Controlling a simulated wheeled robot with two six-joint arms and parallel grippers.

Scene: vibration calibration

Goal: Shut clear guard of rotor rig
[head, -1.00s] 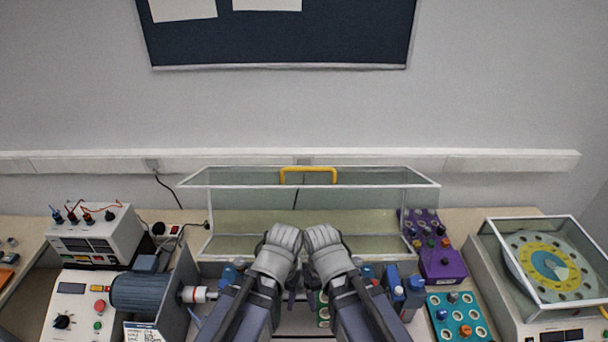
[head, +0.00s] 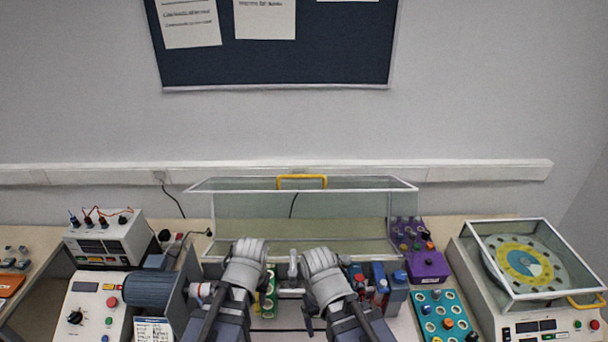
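The clear guard (head: 240,215) of the rotor rig stands raised at the back of the bench, a see-through box with a pale frame. Its yellow handle (head: 302,178) is at the top edge. The motor (head: 148,289) of the rig is at the left, with a shaft and coupling running right behind my arms. My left gripper (head: 250,250) and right gripper (head: 320,262) are in front of the guard, below the handle and apart from it. Their fingers point away from me, so their opening is hidden. Much of the rotor is covered by my arms.
A purple box (head: 428,267) and a teal tray (head: 445,318) with several parts stand right of the rig. A balance machine (head: 520,270) with its own clear cover is at the far right. A white meter box (head: 104,240) is at the left.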

